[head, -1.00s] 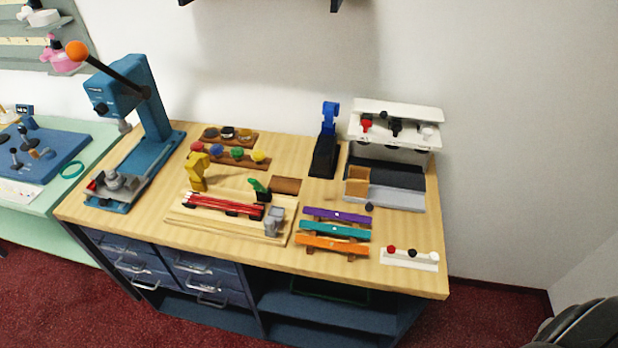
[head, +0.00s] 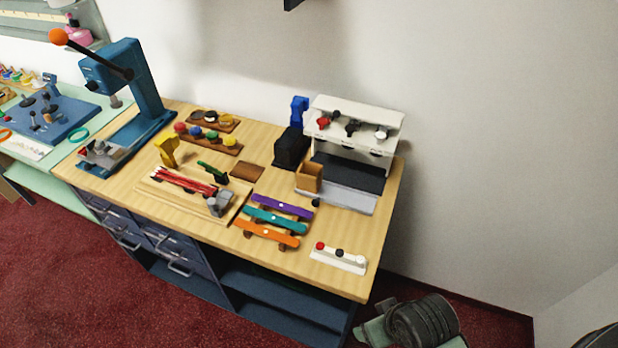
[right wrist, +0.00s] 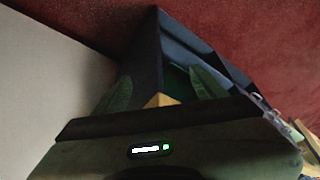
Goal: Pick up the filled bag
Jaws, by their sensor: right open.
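My left gripper is not in view.
Purple, teal (head: 275,219) and orange bars lie left of the white strip with knobs (head: 339,257). A black block with a blue top (head: 291,147) stands left of the dispenser. A blue lever press (head: 135,90) is at the far left.

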